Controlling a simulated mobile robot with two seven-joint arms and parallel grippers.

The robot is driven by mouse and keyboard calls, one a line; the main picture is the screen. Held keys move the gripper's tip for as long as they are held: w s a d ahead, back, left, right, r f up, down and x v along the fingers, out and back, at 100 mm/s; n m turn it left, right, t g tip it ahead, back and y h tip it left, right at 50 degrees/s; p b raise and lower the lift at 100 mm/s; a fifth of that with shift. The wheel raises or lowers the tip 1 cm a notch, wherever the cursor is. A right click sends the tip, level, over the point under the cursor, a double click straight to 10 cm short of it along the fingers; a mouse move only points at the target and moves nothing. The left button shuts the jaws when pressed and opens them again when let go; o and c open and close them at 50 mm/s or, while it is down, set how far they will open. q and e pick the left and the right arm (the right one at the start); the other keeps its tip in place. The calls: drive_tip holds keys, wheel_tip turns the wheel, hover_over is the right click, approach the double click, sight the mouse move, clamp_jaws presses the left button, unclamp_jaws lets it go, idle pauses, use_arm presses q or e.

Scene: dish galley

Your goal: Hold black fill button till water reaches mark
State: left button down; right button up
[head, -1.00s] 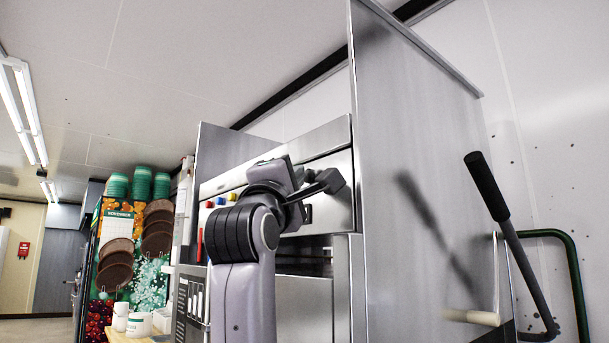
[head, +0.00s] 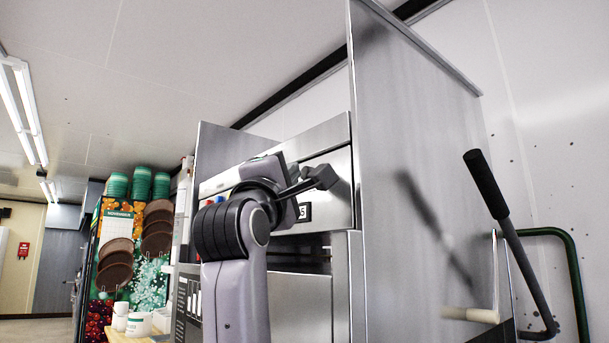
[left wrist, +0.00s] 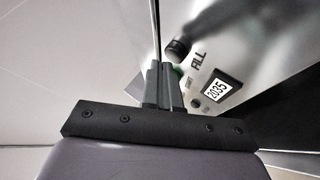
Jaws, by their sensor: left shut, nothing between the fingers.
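My left gripper (left wrist: 163,68) is shut and empty. Its tips lie just below and left of the button in that view; I cannot tell whether they touch anything. A bit of green shows beside the tips. In the head view my left gripper (head: 325,176) is in front of the steel machine's front panel (head: 335,165), and my arm hides much of it. The water and the mark are not visible. My right gripper is not in view.
A tall steel side panel (head: 420,170) stands right of the machine. A black-gripped lever (head: 487,185) and green rail (head: 575,270) are further right. Brown round items (head: 115,268) hang at left.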

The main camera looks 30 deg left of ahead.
use_arm(q)
drive_tip(key=shift+s+a, duration=0.15)
drive_tip(key=shift+s, duration=0.15)
drive_tip(key=shift+s+a+b, duration=0.25)
drive_tip(key=shift+s+a, duration=0.05)
drive_tip(key=shift+s, duration=0.5)
drive_tip(key=shift+s+a+b, duration=0.2)
drive_tip(key=shift+s+a, duration=0.15)
drive_tip(key=shift+s, duration=0.4)
drive_tip(key=shift+s+a+b, duration=0.25)
drive_tip(key=shift+s+a, duration=0.05)
drive_tip(key=shift+s, duration=0.5)
